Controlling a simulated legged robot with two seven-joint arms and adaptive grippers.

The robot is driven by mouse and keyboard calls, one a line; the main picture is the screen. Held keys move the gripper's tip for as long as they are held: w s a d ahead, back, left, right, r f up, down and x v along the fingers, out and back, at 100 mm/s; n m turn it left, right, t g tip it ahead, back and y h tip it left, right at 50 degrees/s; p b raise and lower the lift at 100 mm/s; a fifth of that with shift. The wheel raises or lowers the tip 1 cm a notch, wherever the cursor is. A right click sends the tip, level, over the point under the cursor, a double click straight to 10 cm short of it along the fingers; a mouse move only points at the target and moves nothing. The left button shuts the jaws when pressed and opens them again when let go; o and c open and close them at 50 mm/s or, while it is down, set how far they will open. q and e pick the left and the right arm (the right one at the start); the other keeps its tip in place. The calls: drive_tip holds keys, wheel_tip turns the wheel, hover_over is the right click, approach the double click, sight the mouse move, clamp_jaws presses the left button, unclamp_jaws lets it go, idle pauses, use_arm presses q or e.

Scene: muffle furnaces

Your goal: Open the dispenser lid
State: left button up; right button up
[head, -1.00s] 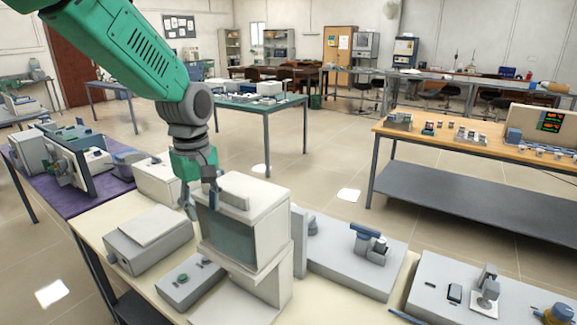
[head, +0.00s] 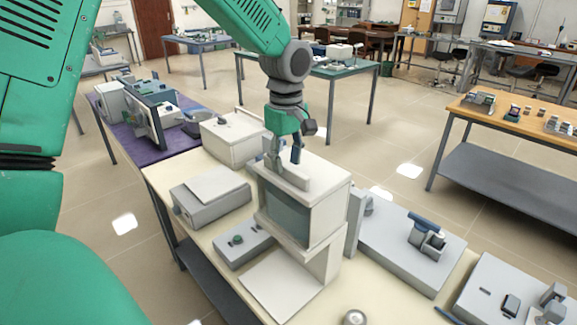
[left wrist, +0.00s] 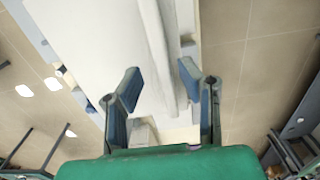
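The dispenser (head: 335,205) is a white box with a grey-green front panel, standing on the cream table. Its top carries a pale raised bar (head: 293,177), and the lid looks closed. My left gripper (head: 286,157) points down at the top, beside or just above this bar; contact cannot be told. In the left wrist view my left gripper (left wrist: 159,78) has its blue fingers apart, with a long white ridge (left wrist: 158,50) of the white top running between and beyond them. My right gripper is not in view.
A grey box (head: 210,193) and a low grey device with a green knob (head: 237,240) stand left of the dispenser. A white box (head: 232,140) stands behind. A grey flat unit (head: 400,240) is to the right. The aisle floor beyond is clear.

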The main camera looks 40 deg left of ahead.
use_arm(q)
drive_tip(key=shift+s+a+f, duration=0.1)
drive_tip(key=shift+a+f, duration=0.1)
drive_tip(key=shift+f, duration=0.3)
drive_tip(key=shift+s+a+f, duration=0.1)
drive_tip(key=shift+a+f, duration=0.1)
drive_tip(key=shift+f, duration=0.5)
drive_tip(key=shift+d+r, duration=0.1)
drive_tip(key=shift+d, duration=0.55)
clamp_jaws()
drive_tip(key=shift+a+r, duration=0.1)
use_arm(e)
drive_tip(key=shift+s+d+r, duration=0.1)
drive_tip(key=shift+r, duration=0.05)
